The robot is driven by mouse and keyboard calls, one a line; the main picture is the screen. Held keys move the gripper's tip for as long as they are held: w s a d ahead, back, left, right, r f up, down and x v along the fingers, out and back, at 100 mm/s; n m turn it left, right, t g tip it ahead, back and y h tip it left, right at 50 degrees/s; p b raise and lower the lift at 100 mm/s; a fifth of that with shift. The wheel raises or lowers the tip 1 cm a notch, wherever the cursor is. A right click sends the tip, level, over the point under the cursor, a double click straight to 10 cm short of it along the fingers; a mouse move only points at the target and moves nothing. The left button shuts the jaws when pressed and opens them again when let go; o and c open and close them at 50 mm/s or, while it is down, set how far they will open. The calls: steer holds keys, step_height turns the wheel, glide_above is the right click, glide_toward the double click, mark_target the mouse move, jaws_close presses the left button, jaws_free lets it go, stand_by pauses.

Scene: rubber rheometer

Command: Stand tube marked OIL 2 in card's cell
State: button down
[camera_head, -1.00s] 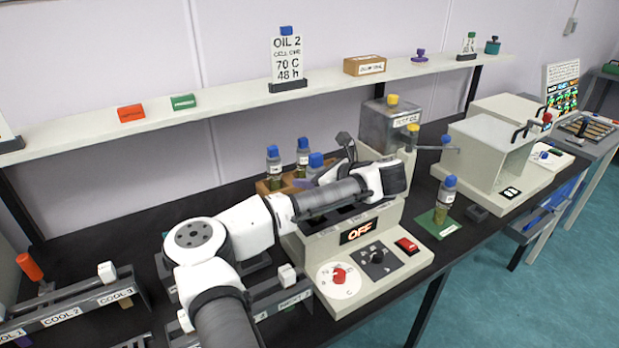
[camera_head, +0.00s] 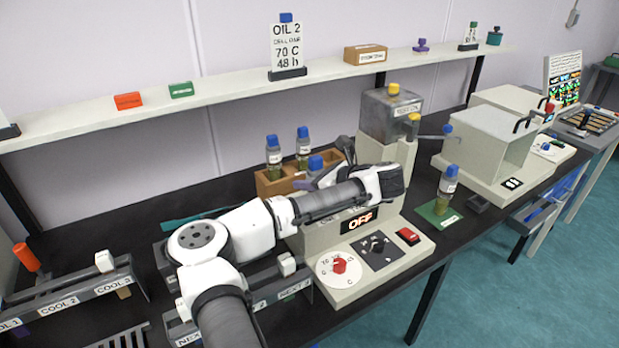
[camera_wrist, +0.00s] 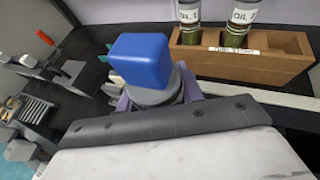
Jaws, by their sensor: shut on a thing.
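The OIL 2 card (camera_head: 286,45) stands on the shelf and reads cell one, 70 C, 48 h. My gripper (camera_wrist: 155,95) is shut on a blue-capped tube (camera_wrist: 140,60); the cap also shows in the head view (camera_head: 315,162). Its label and lower body are hidden, so I cannot read its mark. It is over or at the back of the machine with the OFF display (camera_head: 360,220). My arm hides the machine's cells, so I cannot tell whether the tube is inside one.
A wooden rack (camera_wrist: 240,62) behind my gripper holds two blue-capped tubes with OIL labels. Another blue-capped tube (camera_head: 446,190) stands on a green mat (camera_head: 432,218) right of the machine. A grey tank (camera_head: 388,118) stands behind. COOL and NEXT racks are at the left and front.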

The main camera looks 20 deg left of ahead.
steer(key=shift+f+b, duration=0.8)
steer(key=shift+f, duration=1.05)
steer(key=c, duration=0.8)
jaws_free()
steer(key=shift+c, duration=0.2)
steer(key=shift+d+r+p, duration=0.3)
steer(key=shift+d+r, duration=0.05)
steer(key=shift+d, duration=0.1)
steer(key=v, duration=1.2)
steer(key=shift+s+d+b, duration=0.2)
steer(key=shift+d+b, duration=0.2)
steer(key=shift+b, duration=0.05)
steer(key=shift+f, duration=0.1)
